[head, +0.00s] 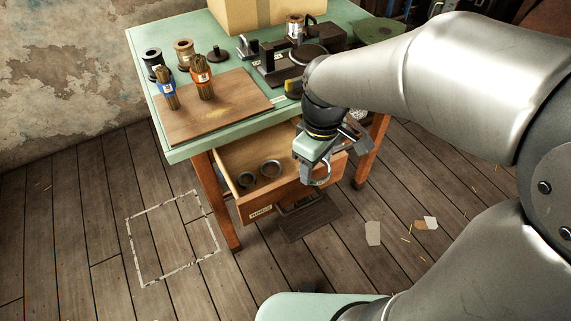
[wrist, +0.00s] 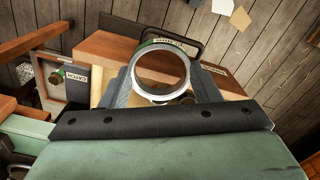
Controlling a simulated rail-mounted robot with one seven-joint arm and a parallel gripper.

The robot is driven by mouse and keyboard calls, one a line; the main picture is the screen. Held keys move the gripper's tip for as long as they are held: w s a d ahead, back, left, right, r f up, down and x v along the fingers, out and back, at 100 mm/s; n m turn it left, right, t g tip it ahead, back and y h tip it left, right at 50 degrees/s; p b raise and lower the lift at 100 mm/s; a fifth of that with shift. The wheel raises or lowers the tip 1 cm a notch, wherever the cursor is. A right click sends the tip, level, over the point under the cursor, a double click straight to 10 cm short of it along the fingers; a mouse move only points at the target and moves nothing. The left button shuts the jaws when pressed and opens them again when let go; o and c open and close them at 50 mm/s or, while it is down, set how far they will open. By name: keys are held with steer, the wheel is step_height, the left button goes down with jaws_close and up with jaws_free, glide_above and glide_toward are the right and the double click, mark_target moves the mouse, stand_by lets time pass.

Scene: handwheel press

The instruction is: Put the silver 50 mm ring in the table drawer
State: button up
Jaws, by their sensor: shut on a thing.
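The silver ring (wrist: 160,96) is held upright between the two fingers of my gripper (wrist: 161,76) in the wrist view. In the head view the ring (head: 325,181) shows at the tip of my gripper (head: 319,174). The table drawer (head: 262,205) is pulled open below the green table. My gripper appears over the right part of the drawer; its exact height above it is hard to tell.
The green table (head: 180,151) carries a wooden board (head: 225,115) with two brush bundles, several spools, a dark press (head: 280,66) and a cardboard box (head: 255,12). A dark pedal (head: 312,220) is on the floor below the drawer. The drawer floor's left part has bare room.

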steer(key=w+a+f, duration=0.1)
steer(key=w+f, duration=0.2)
steer(key=w, duration=0.1)
steer(key=w+a+f, duration=0.1)
steer(key=w+f, duration=0.2)
steer(key=w, duration=0.1)
steer(key=w+a+f, duration=0.1)
steer(key=w+f, duration=0.2)
steer(key=w, duration=0.2)
steer(key=shift+f, duration=0.25)
steer(key=shift+a+f, duration=0.1)
steer(key=shift+f, duration=0.15)
steer(key=shift+w+f, duration=0.15)
steer(key=shift+f, duration=1.4)
steer(key=shift+f+b, duration=0.2)
steer(key=shift+b, duration=0.1)
steer(key=o, duration=0.7)
